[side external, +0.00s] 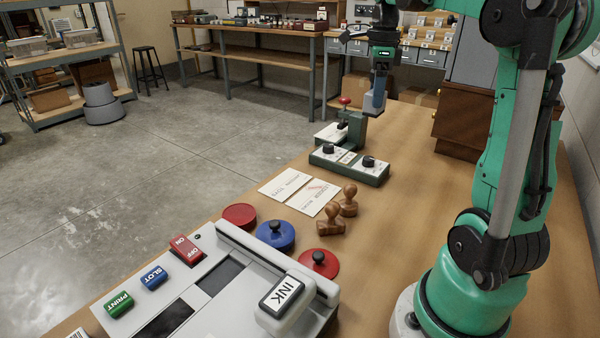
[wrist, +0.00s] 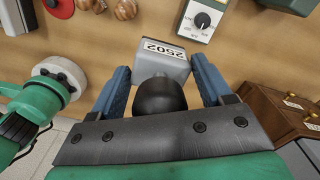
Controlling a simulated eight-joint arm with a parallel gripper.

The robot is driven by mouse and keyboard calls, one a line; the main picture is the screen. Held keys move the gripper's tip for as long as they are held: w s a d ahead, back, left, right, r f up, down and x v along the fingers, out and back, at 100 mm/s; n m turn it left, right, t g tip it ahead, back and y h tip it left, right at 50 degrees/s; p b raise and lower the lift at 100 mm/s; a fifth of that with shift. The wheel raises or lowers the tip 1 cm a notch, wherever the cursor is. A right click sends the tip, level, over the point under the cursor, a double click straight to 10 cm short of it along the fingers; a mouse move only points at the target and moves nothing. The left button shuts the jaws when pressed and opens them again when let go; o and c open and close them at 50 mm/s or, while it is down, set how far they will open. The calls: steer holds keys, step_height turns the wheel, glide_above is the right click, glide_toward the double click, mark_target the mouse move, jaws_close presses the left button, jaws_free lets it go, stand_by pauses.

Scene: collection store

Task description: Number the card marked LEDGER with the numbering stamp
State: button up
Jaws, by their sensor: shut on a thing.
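My gripper (side external: 375,98) is in the air beyond the green press in the side view, fingers pointing down. In the wrist view my gripper (wrist: 160,72) has its blue fingers on either side of a grey block with a black rounded top, the numbering stamp (wrist: 172,66). Its label reads 2502. In the side view the fingers largely hide the stamp. Two cream cards, a left one (side external: 284,184) and a right one (side external: 314,198), lie side by side on the wooden table. Their print is too small to read, so I cannot tell which is marked LEDGER.
A green press with a red knob (side external: 345,101) and a green two-dial box (side external: 349,165) stand near my gripper. A wooden cabinet (side external: 462,120) stands right.

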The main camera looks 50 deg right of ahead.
steer(key=c, duration=0.3)
steer(key=w+a+f, duration=0.3)
steer(key=w+f, duration=0.1)
steer(key=w+a+f, duration=0.8)
steer(key=shift+f, duration=0.15)
